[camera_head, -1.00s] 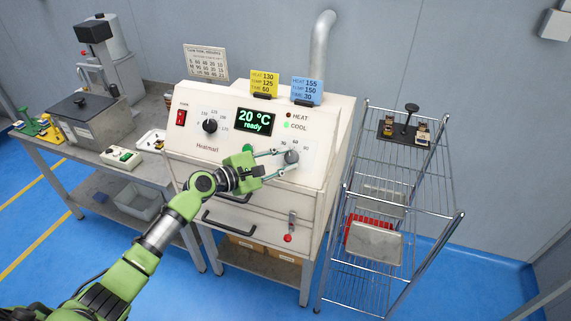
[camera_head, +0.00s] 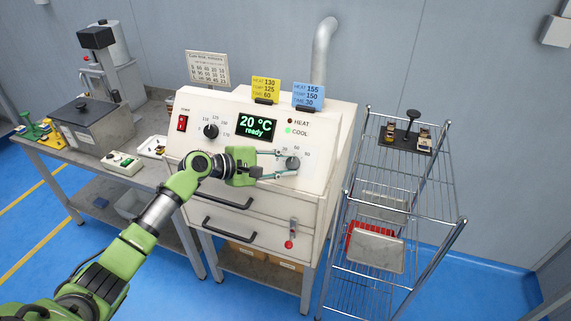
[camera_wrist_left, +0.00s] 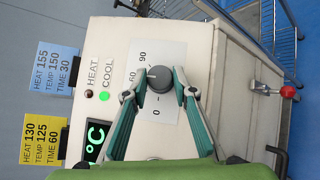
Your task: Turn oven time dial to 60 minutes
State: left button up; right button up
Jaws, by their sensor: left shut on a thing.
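The oven (camera_head: 255,185) is a white cabinet with a sloped control panel. Its grey time dial (camera_head: 292,163) is at the panel's right; it shows in the middle of the wrist view (camera_wrist_left: 159,79). The scale around it shows 0, 60 and 90 there; a finger seems to cover the rest. I cannot clearly read where the dial points. My left gripper (camera_head: 287,164) reaches in from the left, its two fingers shut on opposite sides of the time dial. The display (camera_head: 257,125) reads 20 °C, ready. My right gripper is not in view.
A yellow card (camera_head: 265,89) says time 60 and a blue card (camera_head: 308,95) says time 30. The temperature dial (camera_head: 211,131) and red power switch (camera_head: 182,123) are left on the panel. A wire rack (camera_head: 408,200) stands right; a workbench (camera_head: 60,150) stands left.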

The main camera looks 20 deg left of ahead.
pick_arm(q)
jog(key=o, duration=1.1)
jog(key=v, duration=1.2)
